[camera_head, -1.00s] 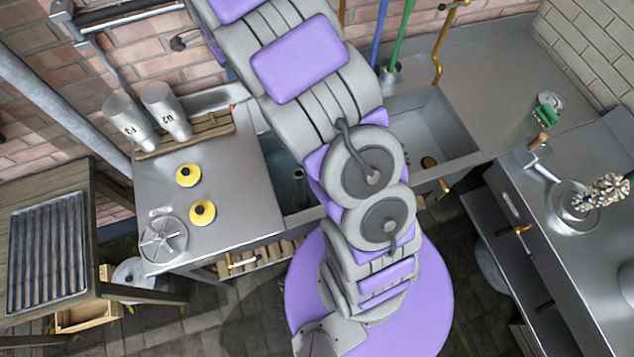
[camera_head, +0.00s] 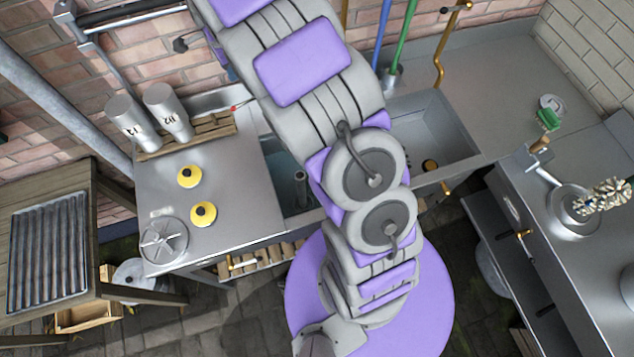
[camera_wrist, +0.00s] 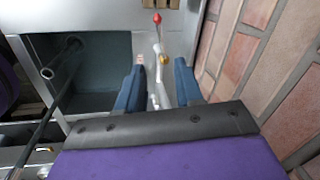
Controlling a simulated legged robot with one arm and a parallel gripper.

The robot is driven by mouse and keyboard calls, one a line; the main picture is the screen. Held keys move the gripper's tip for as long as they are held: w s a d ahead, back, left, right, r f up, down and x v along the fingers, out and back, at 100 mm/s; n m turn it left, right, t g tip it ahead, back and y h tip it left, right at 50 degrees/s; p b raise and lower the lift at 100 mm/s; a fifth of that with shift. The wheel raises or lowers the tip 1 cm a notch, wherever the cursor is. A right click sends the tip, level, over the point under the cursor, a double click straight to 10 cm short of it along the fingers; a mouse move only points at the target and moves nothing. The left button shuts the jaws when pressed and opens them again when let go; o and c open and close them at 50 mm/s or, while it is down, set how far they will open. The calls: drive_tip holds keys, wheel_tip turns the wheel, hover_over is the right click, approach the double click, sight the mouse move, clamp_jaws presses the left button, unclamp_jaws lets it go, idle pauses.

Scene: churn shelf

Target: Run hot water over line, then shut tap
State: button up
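In the wrist view my gripper (camera_wrist: 158,88) is open, with its two blue fingers apart. A slim pale metal tap fitting (camera_wrist: 156,42) shows between and beyond the fingers. It has a red knob (camera_wrist: 157,18) and a yellow-orange knob (camera_wrist: 166,61). I cannot tell if the fingers touch it. The red knob (camera_head: 234,108) also shows in the head view at the sink's back left. A grey pipe (camera_head: 301,188) stands in the left sink basin (camera_head: 281,160); a dark pipe with an open end (camera_wrist: 46,73) shows in the wrist view. No running water is visible. My arm hides the gripper in the head view.
A brick wall (camera_wrist: 255,40) rises close at the right of the wrist view. Two yellow round pieces (camera_head: 203,214), a spoked disc (camera_head: 164,241) and metal canisters (camera_head: 168,112) occupy the left counter.

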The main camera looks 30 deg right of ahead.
drive_tip(key=shift+c, duration=1.4)
drive_tip(key=shift+f, duration=0.1)
drive_tip(key=shift+c, duration=0.9)
drive_tip(key=shift+w+f+n+b, duration=0.2)
drive_tip(key=shift+n+b, duration=0.25)
drive_tip(key=shift+n, duration=0.15)
drive_tip(key=shift+c, duration=0.6)
drive_tip(key=shift+w+f+n+b, duration=0.2)
drive_tip(key=shift+f+n+b, duration=0.2)
drive_tip(key=shift+n, duration=0.3)
clamp_jaws()
drive_tip(key=n+t+b, duration=0.2)
drive_tip(key=n+b, duration=0.5)
drive_tip(key=n, duration=0.8)
hover_over(248, 101)
drive_tip(key=w+a, duration=0.2)
drive_tip(key=a, duration=0.1)
wheel_tip(248, 101, down, 5)
drive_tip(key=b+x, duration=0.2)
drive_tip(key=x, duration=0.9)
drive_tip(key=shift+s+d+b, duration=0.1)
drive_tip(key=shift+s+b, duration=0.6)
drive_tip(key=shift+s, duration=1.5)
